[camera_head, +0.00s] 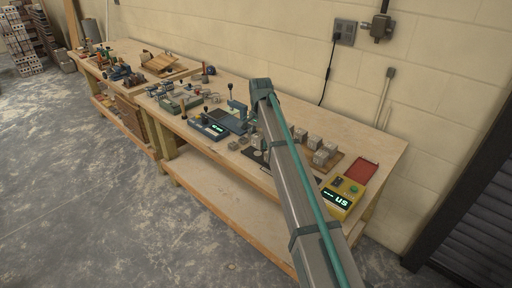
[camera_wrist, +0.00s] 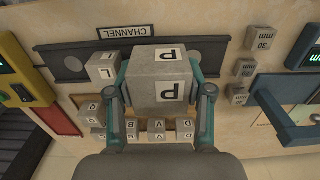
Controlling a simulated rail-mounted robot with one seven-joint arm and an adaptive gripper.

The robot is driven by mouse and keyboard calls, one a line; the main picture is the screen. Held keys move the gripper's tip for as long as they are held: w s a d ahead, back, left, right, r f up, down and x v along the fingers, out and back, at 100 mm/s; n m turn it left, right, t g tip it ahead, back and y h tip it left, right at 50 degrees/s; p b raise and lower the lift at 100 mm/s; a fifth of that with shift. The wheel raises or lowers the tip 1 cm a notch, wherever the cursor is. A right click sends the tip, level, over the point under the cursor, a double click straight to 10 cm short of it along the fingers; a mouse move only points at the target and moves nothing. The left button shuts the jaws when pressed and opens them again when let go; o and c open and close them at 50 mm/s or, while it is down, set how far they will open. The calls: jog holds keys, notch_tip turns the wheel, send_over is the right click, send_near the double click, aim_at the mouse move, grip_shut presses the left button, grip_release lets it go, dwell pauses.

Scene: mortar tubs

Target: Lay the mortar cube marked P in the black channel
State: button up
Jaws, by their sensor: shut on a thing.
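My gripper (camera_wrist: 161,88) is shut on the mortar cube marked P (camera_wrist: 160,62), with one finger on each side of it. The letter P shows on two faces. The black channel (camera_wrist: 52,62) is a long dark strip behind the cube in the wrist view, with a CHANNEL label (camera_wrist: 125,33) beside it. The cube hides the strip's middle, and I cannot tell whether they touch. A cube marked L (camera_wrist: 103,66) is just left of the held cube, overlapping the strip in the picture. In the head view my arm hides the gripper and held cube.
Several lettered cubes (camera_wrist: 156,128) stand in a row below the held cube in the wrist view. More cubes (camera_wrist: 243,67) are at the right, near a blue-grey device (camera_wrist: 280,115). A yellow device (camera_head: 341,196) and a red tray (camera_head: 362,172) occupy the bench's right end.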

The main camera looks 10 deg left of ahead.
jog(key=p, duration=0.3)
send_over(258, 153)
jog(key=f, duration=0.6)
jog(key=shift+s+f, duration=0.3)
notch_tip(258, 153, down, 3)
jog(key=shift+w+r+p, duration=0.1)
jog(key=shift+w+p, duration=0.05)
jog(key=shift+p, duration=0.5)
jog(key=shift+f, duration=0.45)
jog(key=shift+f, duration=0.15)
jog(key=o, duration=1.1)
notch_tip(258, 153, up, 12)
jog(key=b, duration=0.3)
jog(key=shift+b, duration=0.4)
